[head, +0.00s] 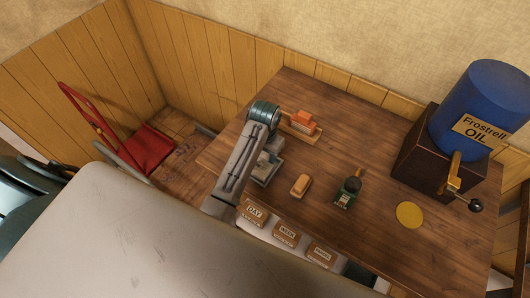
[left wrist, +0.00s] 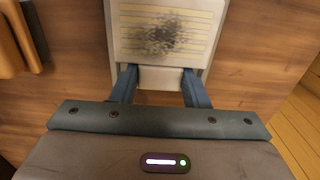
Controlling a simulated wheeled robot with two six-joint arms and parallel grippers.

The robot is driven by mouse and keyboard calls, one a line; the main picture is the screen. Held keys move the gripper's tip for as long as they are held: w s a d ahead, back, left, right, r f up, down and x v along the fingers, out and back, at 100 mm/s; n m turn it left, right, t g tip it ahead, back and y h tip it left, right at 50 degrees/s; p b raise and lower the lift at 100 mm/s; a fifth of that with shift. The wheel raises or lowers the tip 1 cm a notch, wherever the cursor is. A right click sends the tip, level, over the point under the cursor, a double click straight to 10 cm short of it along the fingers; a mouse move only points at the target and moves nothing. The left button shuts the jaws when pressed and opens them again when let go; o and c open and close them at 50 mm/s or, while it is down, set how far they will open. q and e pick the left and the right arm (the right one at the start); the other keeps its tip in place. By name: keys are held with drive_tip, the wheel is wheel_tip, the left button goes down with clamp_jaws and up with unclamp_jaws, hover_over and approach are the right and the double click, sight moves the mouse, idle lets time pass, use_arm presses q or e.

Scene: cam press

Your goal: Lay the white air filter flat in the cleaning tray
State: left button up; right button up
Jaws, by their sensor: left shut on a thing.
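My left gripper (left wrist: 156,80) is shut on the white air filter (left wrist: 160,14), with a blue finger at each side of its near end. The filter has a pale frame, yellowish pleats and a dark sooty patch in the middle. Wooden tabletop shows around it; I cannot tell whether it touches the wood. In the head view my left gripper (head: 268,162) is low over the left part of the table, partly hidden by my arm, and the filter is hard to make out there. I cannot pick out the cleaning tray with certainty. My right gripper is not in view.
On the table (head: 375,160) are an orange block on a board (head: 304,122), a tan block (head: 300,185), a small green item (head: 347,192) and a yellow disc (head: 410,214). A blue oil barrel (head: 485,105) stands right. Labelled boxes (head: 287,233) line the front edge.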

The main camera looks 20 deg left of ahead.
use_arm(q)
drive_tip(key=shift+f, duration=0.2)
idle(0.5)
drive_tip(key=o, duration=1.1)
